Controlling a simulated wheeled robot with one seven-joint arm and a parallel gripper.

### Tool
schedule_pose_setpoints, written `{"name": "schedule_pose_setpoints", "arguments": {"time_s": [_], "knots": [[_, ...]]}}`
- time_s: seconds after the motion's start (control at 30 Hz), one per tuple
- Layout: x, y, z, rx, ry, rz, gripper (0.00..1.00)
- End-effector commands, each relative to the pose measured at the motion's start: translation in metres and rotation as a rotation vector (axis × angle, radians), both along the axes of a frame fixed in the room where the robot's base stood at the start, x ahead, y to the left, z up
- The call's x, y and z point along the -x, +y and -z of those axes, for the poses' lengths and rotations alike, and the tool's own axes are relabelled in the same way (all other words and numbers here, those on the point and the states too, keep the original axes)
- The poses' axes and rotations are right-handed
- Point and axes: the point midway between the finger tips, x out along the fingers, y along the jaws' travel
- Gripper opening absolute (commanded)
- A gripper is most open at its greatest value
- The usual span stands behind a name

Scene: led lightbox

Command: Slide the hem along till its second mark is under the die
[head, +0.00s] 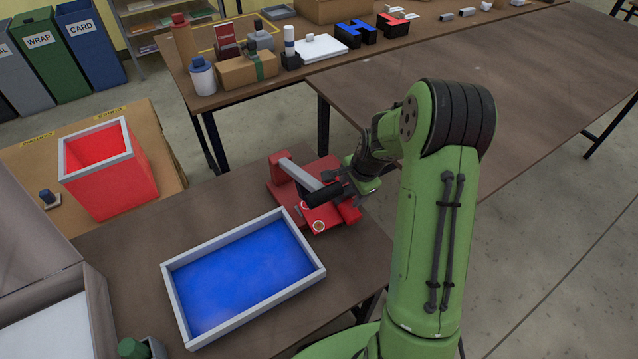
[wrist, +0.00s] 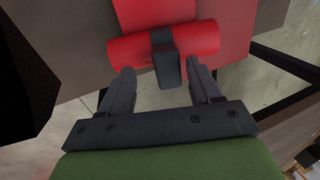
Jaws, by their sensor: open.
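The red press (head: 284,178) stands on the brown bench, with a grey arm (head: 305,172) and a black bar (head: 322,194) over its base. A red piece with pale ring marks (head: 318,226) lies at its front; I take this as the hem. The die's face is hidden under the bar and arm. In the wrist view a red roll (wrist: 200,41) with a dark grey block (wrist: 167,62) lies just beyond my gripper (wrist: 162,78). My gripper is open, its fingers on either side of the block, apart from it. In the head view my gripper (head: 348,184) is at the press's right side.
A blue-floored tray (head: 315,270) lies in front of the press. A red bin (head: 110,175) stands at left. A large dark shape (wrist: 22,70) fills the wrist view's left edge. The back table (head: 440,60) has free room at right.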

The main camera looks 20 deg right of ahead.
Motion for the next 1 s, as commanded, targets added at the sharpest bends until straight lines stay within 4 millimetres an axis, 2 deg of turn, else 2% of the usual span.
{"name": "schedule_pose_setpoints", "arguments": {"time_s": [0.03,0.1,0.3,0.4,0.53,0.77,0.87,0.97,1.0], "knots": [[0.003,-0.002,-0.021,0.006,-0.008,0.002,0.63],[0.009,-0.004,-0.042,0.008,-0.014,0.004,0.63],[0.024,-0.007,-0.097,0.011,-0.027,0.005,0.63],[0.03,-0.008,-0.117,0.013,-0.03,0.006,0.63],[0.035,-0.009,-0.131,0.012,-0.032,0.005,0.63],[0.036,-0.008,-0.133,0.013,-0.032,0.004,0.63],[0.041,0.001,-0.149,0.043,-0.041,-0.056,0.63],[0.064,0.03,-0.193,0.139,-0.061,-0.247,0.63],[0.078,0.044,-0.213,0.187,-0.07,-0.352,0.63]]}}
